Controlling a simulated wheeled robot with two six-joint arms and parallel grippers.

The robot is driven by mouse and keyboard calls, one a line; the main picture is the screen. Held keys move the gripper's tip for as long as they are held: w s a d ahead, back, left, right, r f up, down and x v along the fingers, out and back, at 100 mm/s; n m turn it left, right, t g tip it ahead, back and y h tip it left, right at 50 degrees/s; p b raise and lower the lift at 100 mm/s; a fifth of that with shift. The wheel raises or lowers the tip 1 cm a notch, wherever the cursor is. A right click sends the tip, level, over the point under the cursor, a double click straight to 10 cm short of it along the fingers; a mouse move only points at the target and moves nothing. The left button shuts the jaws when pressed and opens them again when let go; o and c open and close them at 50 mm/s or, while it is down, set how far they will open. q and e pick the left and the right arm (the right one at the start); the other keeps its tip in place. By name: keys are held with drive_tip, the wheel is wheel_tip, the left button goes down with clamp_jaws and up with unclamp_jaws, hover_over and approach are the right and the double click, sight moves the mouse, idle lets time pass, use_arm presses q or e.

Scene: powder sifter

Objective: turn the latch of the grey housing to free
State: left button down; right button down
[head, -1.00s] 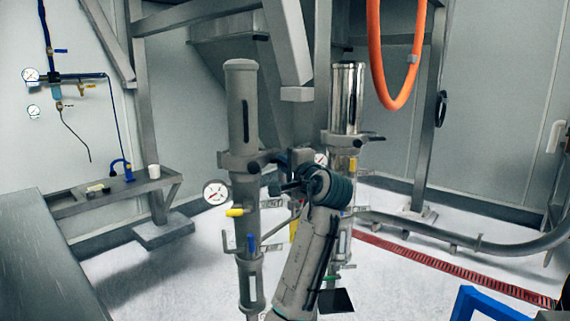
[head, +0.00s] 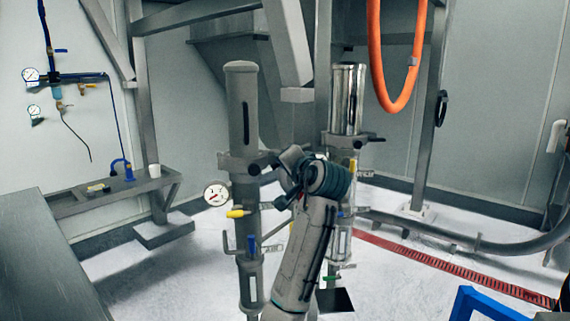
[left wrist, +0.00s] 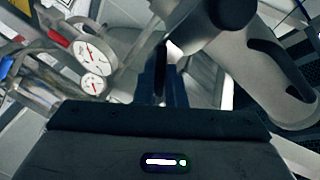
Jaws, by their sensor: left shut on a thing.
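The grey housing (head: 242,105) is a tall grey cylinder standing upright on a pipe stem, left of centre in the head view. It fills the right side of the left wrist view (left wrist: 262,75). The dark latch (head: 262,161) sits at the right of its lower collar, partly hidden by my gripper. My left gripper (head: 276,163) is against the latch from the right and shut on it. In the left wrist view my left gripper's fingers (left wrist: 168,85) are close together beside the housing; what lies between them is mostly hidden. My right gripper is not seen.
A shiny metal cylinder (head: 347,98) stands close to the right. A pressure gauge (head: 216,193) and a yellow handle (head: 238,212) stick out left of the stem, with a blue handle (head: 251,243) below. An orange hose (head: 397,105) hangs at the right.

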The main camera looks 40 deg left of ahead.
use_arm(q)
drive_tip(key=shift+s+a+n+t+h+b, duration=0.1)
drive_tip(key=shift+n+t+h+b, duration=0.3)
drive_tip(key=shift+n, duration=1.15)
drive_tip(key=shift+s+n+t+h+b, duration=0.15)
drive_tip(key=shift+n+h+b, duration=0.35)
drive_tip(key=shift+n, duration=1.1)
drive_tip(key=shift+w+a+n+t+h+b, duration=0.1)
drive_tip(key=shift+n+t+h+b, duration=0.35)
drive_tip(key=shift+n, duration=1.1)
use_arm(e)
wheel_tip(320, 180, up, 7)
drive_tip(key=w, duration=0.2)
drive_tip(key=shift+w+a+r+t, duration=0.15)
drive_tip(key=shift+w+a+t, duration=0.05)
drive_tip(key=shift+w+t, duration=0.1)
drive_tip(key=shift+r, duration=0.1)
use_arm(q)
drive_tip(key=c, duration=1.5)
unclamp_jaws()
drive_tip(key=shift+r, duration=0.1)
drive_tip(key=shift+d, duration=0.1)
